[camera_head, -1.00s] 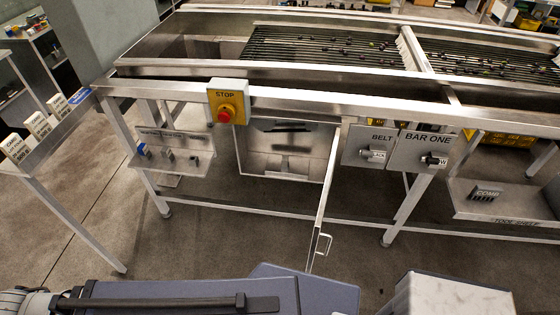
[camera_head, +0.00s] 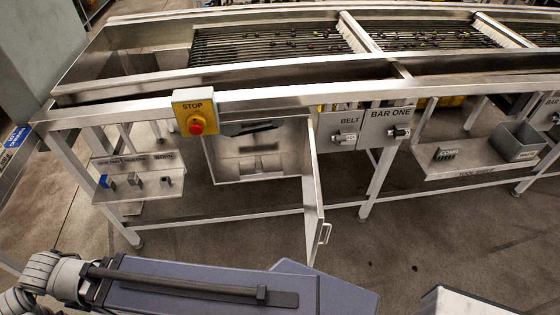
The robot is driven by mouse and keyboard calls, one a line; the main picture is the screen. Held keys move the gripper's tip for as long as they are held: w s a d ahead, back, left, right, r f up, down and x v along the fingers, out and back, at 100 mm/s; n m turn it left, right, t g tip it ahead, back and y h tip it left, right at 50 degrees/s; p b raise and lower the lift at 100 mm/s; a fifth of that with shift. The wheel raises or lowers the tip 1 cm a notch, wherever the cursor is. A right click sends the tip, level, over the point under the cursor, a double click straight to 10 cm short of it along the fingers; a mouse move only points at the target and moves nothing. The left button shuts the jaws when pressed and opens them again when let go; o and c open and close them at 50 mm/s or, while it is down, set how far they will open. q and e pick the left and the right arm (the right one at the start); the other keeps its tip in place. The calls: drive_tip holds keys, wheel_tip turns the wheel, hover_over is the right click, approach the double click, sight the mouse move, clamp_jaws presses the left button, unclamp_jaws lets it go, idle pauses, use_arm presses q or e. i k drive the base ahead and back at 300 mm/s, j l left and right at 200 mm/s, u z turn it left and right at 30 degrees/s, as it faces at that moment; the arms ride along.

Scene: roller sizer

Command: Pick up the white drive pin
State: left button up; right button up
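I cannot make out a white drive pin for certain in the head view. A small shelf (camera_head: 130,205) under the sizer frame at the left holds a blue block (camera_head: 105,181) and small grey pieces (camera_head: 134,179); its labels are mostly too small to read. To its right, an open cabinet (camera_head: 222,158) has its door (camera_head: 313,185) swung out toward me. Pale and dark shapes show inside it, too unclear to name. Neither gripper is in view; only parts of my own body show along the bottom.
A yellow STOP box (camera_head: 194,112) with a red button hangs on the front rail. BELT (camera_head: 345,129) and BAR ONE (camera_head: 386,128) switch boxes sit right of the door. A tool shelf (camera_head: 440,172) holds a dark comb (camera_head: 445,154) and a grey bin (camera_head: 518,142). Floor in front is clear.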

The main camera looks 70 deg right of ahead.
sight(258, 159)
drive_tip(key=i+z, duration=0.15)
drive_tip(key=z, duration=0.3)
drive_tip(key=i+l+z, duration=0.1)
drive_tip(key=z, duration=0.35)
drive_tip(key=i+j+z, duration=0.1)
drive_tip(key=i+z, duration=0.15)
drive_tip(key=z, duration=0.15)
drive_tip(key=i+j+z, duration=0.1)
drive_tip(key=z, duration=0.35)
drive_tip(key=i+j+z, duration=0.25)
drive_tip(key=l, duration=0.1)
